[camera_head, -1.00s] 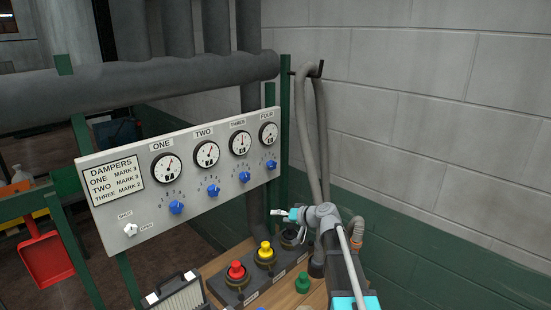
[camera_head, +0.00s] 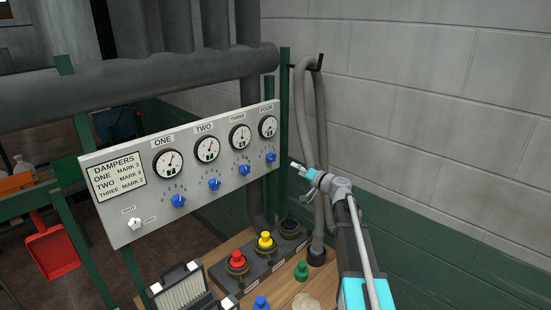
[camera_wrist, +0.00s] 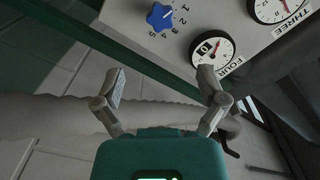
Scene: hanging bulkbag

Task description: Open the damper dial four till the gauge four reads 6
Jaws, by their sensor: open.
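The damper panel (camera_head: 110,215) is a tilted white board with four labelled gauges and blue dials. Gauge four (camera_head: 267,126) is at its right end; in the wrist view gauge four (camera_wrist: 212,50) shows upside down with a red needle, its reading too small to be sure of. Dial four (camera_head: 271,157) is the blue knob below it; in the wrist view this blue star-shaped dial (camera_wrist: 159,17) sits at the top with numbers around it. My gripper (camera_head: 297,167) is right of dial four, apart from it. In the wrist view its fingers (camera_wrist: 163,90) are spread and empty.
Red (camera_head: 237,259), yellow (camera_head: 265,240) and other plugs stand on the wooden bench below the panel. A green post (camera_head: 284,110) and hanging grey hoses (camera_head: 305,110) are close to my gripper. A block wall (camera_head: 440,100) is at right.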

